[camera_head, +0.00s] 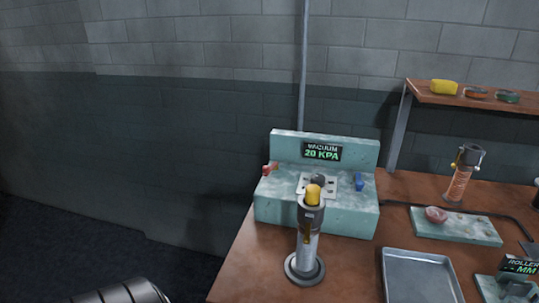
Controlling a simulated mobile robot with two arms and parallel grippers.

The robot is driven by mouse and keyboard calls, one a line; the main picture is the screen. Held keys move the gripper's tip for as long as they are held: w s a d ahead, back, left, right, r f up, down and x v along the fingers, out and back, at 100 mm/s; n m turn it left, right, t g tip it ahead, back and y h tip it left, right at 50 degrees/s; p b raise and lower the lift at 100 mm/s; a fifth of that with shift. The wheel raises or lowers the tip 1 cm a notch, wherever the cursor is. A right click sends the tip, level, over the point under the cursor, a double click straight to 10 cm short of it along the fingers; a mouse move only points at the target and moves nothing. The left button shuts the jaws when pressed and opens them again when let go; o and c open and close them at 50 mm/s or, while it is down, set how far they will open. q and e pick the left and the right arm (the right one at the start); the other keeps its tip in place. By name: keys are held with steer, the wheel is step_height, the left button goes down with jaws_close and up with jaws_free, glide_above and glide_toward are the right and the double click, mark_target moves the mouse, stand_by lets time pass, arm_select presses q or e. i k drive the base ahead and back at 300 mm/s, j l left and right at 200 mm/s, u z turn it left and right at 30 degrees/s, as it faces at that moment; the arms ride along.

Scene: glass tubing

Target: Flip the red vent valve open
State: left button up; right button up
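The red vent valve (268,169) is a small red lever at the left end of the pale teal vacuum unit (345,217). It is small in this view, and I cannot tell its exact angle. The unit's display (322,152) reads VACUUM 20 KPA. A blue lever (358,182) stands at the right on the same unit, with a metal plate (331,186) between the two. Part of my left arm shows at the bottom left edge, well away from the valve. Neither gripper shows in the head view.
A metal post with a yellow top (313,195) stands on a round base in front of the unit.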

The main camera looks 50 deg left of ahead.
mark_target(267, 170)
steer(key=u, duration=1.5)
